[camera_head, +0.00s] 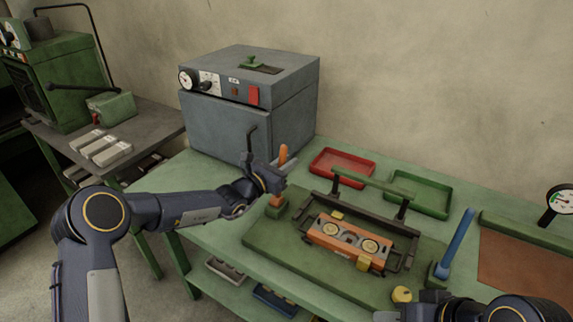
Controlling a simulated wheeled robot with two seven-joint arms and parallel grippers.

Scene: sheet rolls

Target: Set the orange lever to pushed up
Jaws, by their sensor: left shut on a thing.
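The orange lever (283,153) stands close to upright on a green base (280,212) at the left front corner of the green fixture board. Its top shows above my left gripper (278,183) and its lower part shows below. My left gripper is shut on the lever's middle, which its fingers partly hide. My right gripper (392,315) is at the bottom edge of the view, near a small yellow knob (402,294). It is partly cut off, and its jaw opening does not show.
An orange and grey part (348,243) sits in a dark clamp frame on the board (268,236). A blue lever (457,238) stands to the right. Red (342,167) and green (419,194) trays lie behind. A grey oven (250,95) stands at the back left.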

